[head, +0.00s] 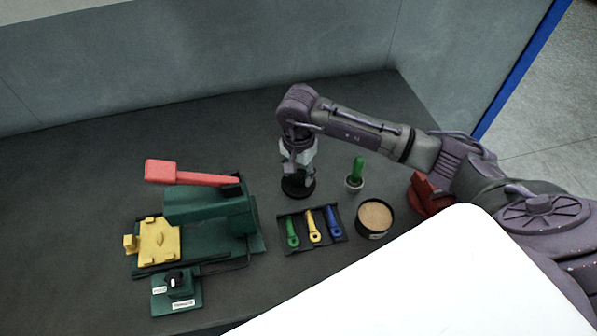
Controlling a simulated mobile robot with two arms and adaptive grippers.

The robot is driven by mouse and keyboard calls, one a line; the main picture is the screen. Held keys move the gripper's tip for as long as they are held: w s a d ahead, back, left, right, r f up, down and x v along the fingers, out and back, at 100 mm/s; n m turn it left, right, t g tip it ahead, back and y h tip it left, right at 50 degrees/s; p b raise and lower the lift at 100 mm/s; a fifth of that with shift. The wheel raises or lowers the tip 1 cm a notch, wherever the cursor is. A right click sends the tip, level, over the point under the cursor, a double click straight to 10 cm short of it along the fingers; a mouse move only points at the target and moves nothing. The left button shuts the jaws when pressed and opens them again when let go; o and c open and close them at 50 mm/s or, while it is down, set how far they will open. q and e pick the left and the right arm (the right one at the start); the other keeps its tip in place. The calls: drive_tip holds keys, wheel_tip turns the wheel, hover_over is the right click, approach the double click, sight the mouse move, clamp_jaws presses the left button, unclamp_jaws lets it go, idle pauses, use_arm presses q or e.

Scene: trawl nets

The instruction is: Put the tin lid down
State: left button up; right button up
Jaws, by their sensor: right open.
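A dark round tin lid (299,188) lies flat, as far as I can tell, on the dark grey worktop. My right gripper (297,174) points down right over the lid and is open. Its fingertips are small and partly merge with the lid, so I cannot tell whether they touch it. An open dark tin (375,219) with a tan filling stands to the right, in front of my right arm. My left gripper does not show.
A dark tray (324,234) with green, yellow and blue tools lies in front of the lid. A green press (208,211) with a red handle stands left, near a small control box (176,293). A green-handled brush (356,175) stands in a pot. The back left worktop is clear.

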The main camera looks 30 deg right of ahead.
sight(299, 177)
wheel_tip(299, 177, up, 12)
drive_tip(key=b, duration=0.3)
drive_tip(key=shift+f, duration=0.2)
